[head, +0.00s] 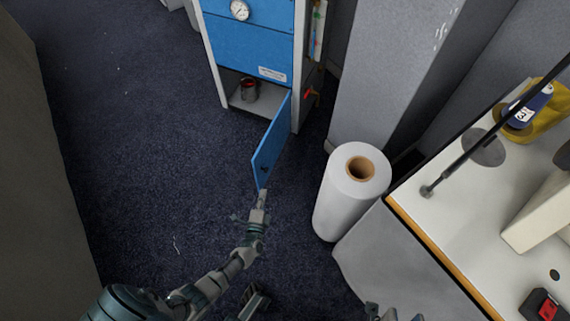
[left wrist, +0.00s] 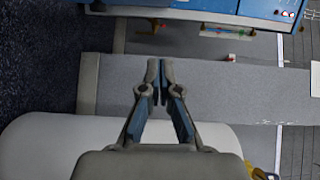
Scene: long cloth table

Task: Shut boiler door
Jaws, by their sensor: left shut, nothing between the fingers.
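The blue boiler door (head: 271,145) stands open, swung out from the lower right side of the blue and white boiler cabinet (head: 250,42). Grey parts at the bottom edge may belong to my right gripper (head: 385,313), mostly cut off.
A large white roll (head: 338,195) stands right of the door and my left gripper. A grey pillar (head: 390,65) rises behind it. A white table (head: 480,190) with a wooden edge fills the right side. Dark carpet (head: 150,130) is clear to the left of the door.

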